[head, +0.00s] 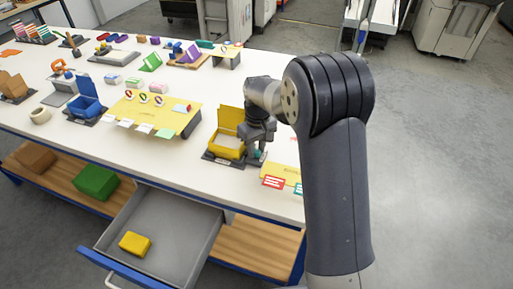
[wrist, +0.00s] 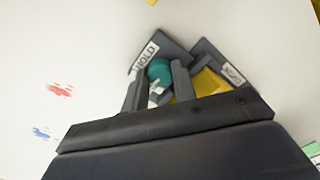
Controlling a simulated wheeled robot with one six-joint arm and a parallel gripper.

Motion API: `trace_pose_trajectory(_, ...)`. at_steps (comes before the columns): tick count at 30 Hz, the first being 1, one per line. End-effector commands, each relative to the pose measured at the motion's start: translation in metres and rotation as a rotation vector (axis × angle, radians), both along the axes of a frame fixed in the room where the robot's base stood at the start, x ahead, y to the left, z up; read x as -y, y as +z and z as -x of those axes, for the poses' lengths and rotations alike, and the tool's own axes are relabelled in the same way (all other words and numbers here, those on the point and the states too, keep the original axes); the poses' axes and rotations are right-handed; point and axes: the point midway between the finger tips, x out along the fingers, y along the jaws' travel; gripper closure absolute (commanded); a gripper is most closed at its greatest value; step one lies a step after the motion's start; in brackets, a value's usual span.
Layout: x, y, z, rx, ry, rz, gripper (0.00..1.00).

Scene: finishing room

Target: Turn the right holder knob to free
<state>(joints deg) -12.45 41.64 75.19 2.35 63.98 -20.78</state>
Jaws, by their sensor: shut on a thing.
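The right holder is a dark base with a yellow box with a raised lid (head: 229,118) near the table's front edge. A teal knob (wrist: 158,70) sits on a dark plate beside a label (wrist: 147,52) that seems to read HOLD. My gripper (wrist: 156,88) is shut on the knob, one finger on each side of it. In the head view my gripper (head: 258,152) reaches down at the holder's right side and mostly hides the knob. A white pointer mark shows below the knob. A FREE label cannot be made out.
A blue holder (head: 88,106) stands further left. A yellow sloped board (head: 160,115) with tags lies between the holders. A red-and-white card (head: 273,182) is right of the gripper. An open grey drawer (head: 170,225) with a yellow block (head: 135,243) juts out below the table.

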Motion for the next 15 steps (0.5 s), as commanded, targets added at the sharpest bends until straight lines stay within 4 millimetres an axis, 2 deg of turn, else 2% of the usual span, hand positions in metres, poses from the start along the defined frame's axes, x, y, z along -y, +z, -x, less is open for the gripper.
trace_pose_trajectory(6,-0.0006,0.0015,-0.0012,0.005,0.105,-0.001,0.97)
trace_pose_trajectory(15,-0.0005,0.0016,-0.0013,0.005,0.162,-0.001,0.97)
